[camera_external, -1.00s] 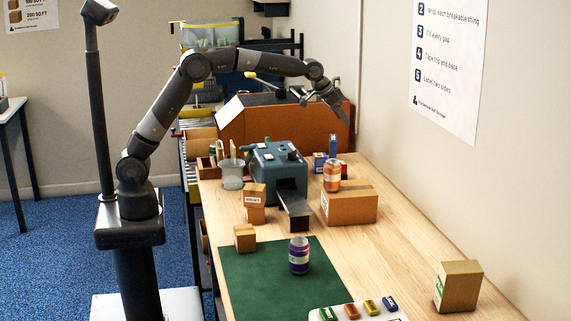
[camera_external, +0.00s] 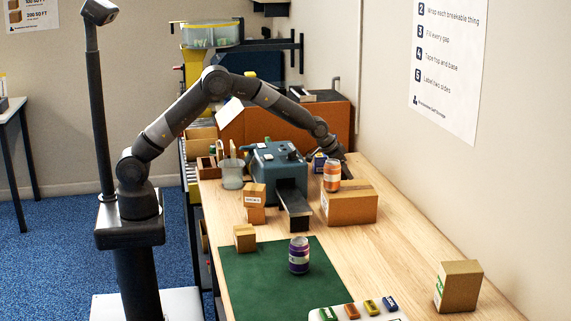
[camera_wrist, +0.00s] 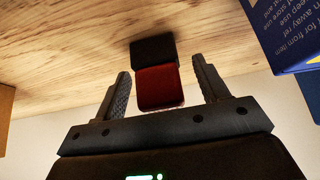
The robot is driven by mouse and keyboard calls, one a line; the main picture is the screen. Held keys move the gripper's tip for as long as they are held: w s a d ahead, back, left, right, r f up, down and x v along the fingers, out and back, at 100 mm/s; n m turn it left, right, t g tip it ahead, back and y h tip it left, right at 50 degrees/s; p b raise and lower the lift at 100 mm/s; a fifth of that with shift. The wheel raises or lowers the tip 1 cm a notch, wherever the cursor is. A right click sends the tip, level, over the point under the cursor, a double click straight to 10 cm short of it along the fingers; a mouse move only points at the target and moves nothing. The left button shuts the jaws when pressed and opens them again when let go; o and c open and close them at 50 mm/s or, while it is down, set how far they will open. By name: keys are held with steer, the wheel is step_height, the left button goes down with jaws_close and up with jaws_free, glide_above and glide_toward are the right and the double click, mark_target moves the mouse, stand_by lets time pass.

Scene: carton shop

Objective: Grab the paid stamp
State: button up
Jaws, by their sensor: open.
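A small block with a red part and a black part, which looks like the stamp (camera_wrist: 156,84), stands on the wooden table in the wrist view. No lettering on it can be read. My gripper (camera_wrist: 161,68) is open, with one finger on each side of the block and visible gaps on both sides. In the external view my gripper (camera_external: 343,157) is low over the table behind the orange-labelled jar (camera_external: 331,177). The block is hidden there by the arm and jar.
A blue printed box (camera_wrist: 288,30) is close to the right of my gripper in the wrist view. A brown carton (camera_external: 350,206) carries the jar. The blue-grey machine (camera_external: 277,165) stands left of it. The wall is close on the right.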

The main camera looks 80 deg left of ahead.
steer(key=shift+w+f, duration=0.2)
steer(key=shift+f, duration=0.1)
steer(key=shift+c, duration=0.4)
steer(key=c, duration=1)
steer(key=shift+r, duration=0.15)
